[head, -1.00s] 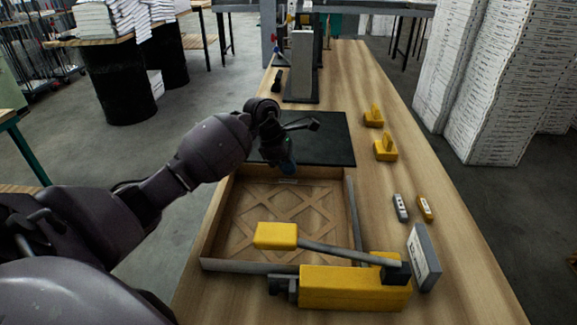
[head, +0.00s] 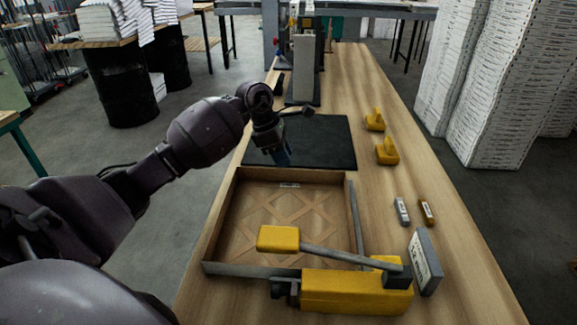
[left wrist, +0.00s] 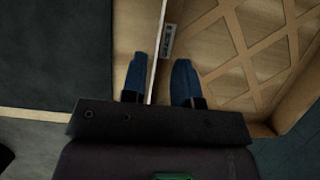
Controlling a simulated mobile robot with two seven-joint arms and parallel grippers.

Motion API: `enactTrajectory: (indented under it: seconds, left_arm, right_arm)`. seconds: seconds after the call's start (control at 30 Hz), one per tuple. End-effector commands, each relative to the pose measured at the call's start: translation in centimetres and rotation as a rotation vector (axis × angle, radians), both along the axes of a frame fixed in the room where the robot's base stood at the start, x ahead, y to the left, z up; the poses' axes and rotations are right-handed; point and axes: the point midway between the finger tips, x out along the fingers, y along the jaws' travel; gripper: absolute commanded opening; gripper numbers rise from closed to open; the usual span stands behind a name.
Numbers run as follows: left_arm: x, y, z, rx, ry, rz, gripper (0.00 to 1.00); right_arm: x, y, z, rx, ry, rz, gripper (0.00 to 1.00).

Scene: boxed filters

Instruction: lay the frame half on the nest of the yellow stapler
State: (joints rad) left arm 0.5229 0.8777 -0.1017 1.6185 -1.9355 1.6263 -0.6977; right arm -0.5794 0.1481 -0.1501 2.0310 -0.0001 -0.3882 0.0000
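The frame half (head: 230,184) is a shallow wooden box with a lattice floor, lying flat. The yellow stapler (head: 345,292) is at its near side, its yellow-handled lever (head: 278,239) reaching over the frame half. Grey rails run along the near side (head: 245,270) and right side (head: 357,225); they look like the nest. The frame half appears to lie inside these rails; contact is unclear. My left gripper (head: 280,157) is above the far wall, open and empty. In the left wrist view its blue fingers (left wrist: 160,82) are on either side of that wall (left wrist: 155,50). My right gripper is not visible.
A dark mat (head: 320,140) lies beyond the frame half. Two yellow blocks (head: 387,152) (head: 375,121), small grey and yellow pieces (head: 402,210) (head: 427,212), and a grey labelled box (head: 425,262) stand along the right. A grey post stands (head: 304,75) farther back.

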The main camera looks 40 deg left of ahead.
Motion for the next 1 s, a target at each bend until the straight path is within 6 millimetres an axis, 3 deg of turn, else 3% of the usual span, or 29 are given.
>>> enactTrajectory:
  seconds: [0.2, 0.4, 1.0]
  left_arm:
    - [-0.8, 1.4, 4.0, 0.003, -0.002, -0.001, 0.28]
    - [-1.3, 2.1, 6.0, 0.001, -0.001, -0.001, 0.28]
    - [-1.4, 2.3, 6.6, -0.001, -0.001, 0.0, 0.28]
  right_arm:
    - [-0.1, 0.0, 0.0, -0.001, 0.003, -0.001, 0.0]
    - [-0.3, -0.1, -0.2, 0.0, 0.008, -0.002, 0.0]
    - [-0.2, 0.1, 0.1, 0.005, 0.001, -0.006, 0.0]
